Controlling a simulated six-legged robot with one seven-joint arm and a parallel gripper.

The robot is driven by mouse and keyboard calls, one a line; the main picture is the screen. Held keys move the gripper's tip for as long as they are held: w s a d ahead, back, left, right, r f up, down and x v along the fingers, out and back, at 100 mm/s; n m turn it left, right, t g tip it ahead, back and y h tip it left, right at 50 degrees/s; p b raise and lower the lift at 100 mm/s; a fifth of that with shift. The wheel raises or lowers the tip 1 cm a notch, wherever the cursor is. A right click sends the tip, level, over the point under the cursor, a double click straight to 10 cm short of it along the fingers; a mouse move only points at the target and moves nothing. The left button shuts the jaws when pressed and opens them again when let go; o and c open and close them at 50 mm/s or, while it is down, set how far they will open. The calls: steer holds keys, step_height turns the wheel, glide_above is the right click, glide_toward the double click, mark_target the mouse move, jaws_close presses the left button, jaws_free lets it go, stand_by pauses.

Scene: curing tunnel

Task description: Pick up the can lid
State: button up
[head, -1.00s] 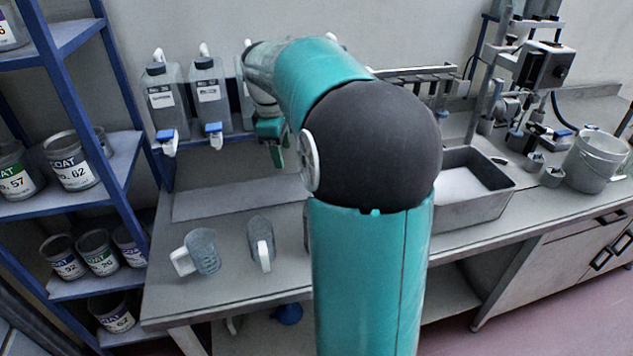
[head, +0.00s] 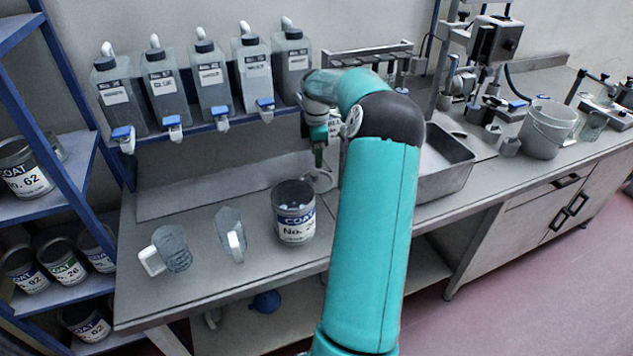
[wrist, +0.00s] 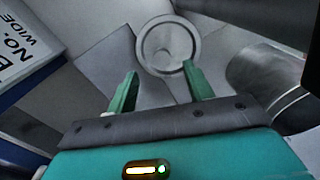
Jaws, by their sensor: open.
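The can lid (wrist: 167,45) is a round grey disc with a raised rim, lying on the bench in the wrist view. In the head view the can lid (head: 319,181) shows partly behind my gripper, just behind the open can. My gripper (wrist: 158,82) is open and empty, with its two green fingers apart. The lid is ahead of the fingertips, its near edge close to the right one. In the head view my gripper (head: 318,158) points down over the lid; its far finger is hidden.
An open can (head: 294,222) labelled COAT stands in front of the lid. Two handled jugs (head: 172,248) stand to its left. Several labelled jugs with taps (head: 212,85) line a shelf behind. A metal basin (head: 447,165) is to the right.

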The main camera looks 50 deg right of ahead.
mark_target(315, 173)
steer(key=shift+w+a+f, duration=0.1)
steer(key=shift+a+f, duration=0.1)
steer(key=shift+f, duration=1.4)
steer(key=shift+a+f, duration=0.15)
steer(key=shift+f, duration=1.4)
steer(key=c, duration=1.1)
steer(key=shift+o, duration=0.2)
steer(key=shift+r, duration=0.1)
